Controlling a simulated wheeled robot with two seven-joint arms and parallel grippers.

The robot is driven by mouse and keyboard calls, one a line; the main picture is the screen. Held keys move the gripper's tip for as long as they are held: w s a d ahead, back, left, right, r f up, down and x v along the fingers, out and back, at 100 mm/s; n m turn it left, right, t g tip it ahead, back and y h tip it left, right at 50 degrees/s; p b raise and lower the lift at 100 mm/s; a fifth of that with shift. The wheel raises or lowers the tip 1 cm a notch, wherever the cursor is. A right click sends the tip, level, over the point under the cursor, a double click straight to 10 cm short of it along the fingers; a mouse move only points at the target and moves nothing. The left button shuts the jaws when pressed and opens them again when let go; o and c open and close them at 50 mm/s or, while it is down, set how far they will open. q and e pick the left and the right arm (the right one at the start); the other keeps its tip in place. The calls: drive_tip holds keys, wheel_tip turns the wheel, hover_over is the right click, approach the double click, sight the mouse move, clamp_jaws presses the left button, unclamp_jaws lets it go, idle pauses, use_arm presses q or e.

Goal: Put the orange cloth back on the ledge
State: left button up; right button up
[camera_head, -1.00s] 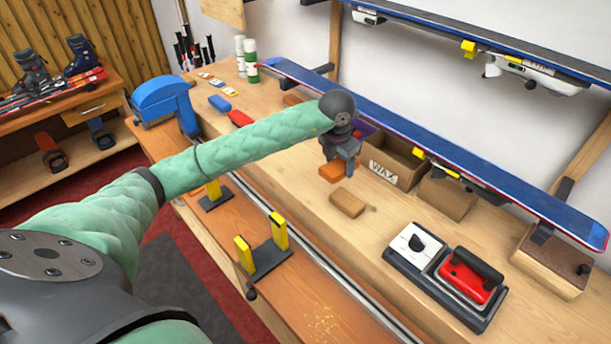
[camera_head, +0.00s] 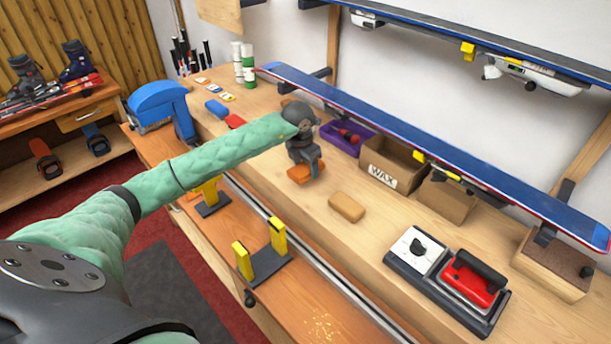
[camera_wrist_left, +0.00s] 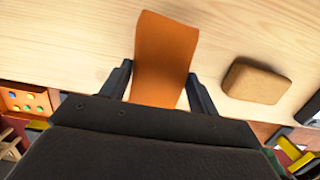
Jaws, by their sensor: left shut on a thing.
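The orange cloth (camera_head: 302,171) is in my left gripper (camera_head: 306,163), which is shut on it above the wooden bench in the head view. The left wrist view shows the cloth (camera_wrist_left: 163,58) as a folded orange piece between the two fingers (camera_wrist_left: 160,92). Its lower end is hidden behind the gripper body. Whether the cloth touches the bench top (camera_head: 337,242) is hard to tell. My right gripper does not show.
A tan block (camera_head: 346,207) lies right of the cloth. Behind are a purple tray (camera_head: 341,143), a WAX box (camera_head: 389,170) and a long blue ski (camera_head: 430,153). Yellow vise posts (camera_head: 243,261) stand at the front.

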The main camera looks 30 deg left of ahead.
sight(304, 168)
use_arm(q)
drive_tip(key=shift+f, duration=0.4)
wheel_tip(304, 168, down, 2)
drive_tip(key=shift+s+a+f, duration=0.1)
drive_tip(key=shift+f, duration=0.4)
drive_tip(key=shift+f+b, duration=0.15)
drive_tip(key=shift+b, duration=0.25)
drive_tip(key=o, duration=0.9)
drive_tip(key=shift+o, duration=0.2)
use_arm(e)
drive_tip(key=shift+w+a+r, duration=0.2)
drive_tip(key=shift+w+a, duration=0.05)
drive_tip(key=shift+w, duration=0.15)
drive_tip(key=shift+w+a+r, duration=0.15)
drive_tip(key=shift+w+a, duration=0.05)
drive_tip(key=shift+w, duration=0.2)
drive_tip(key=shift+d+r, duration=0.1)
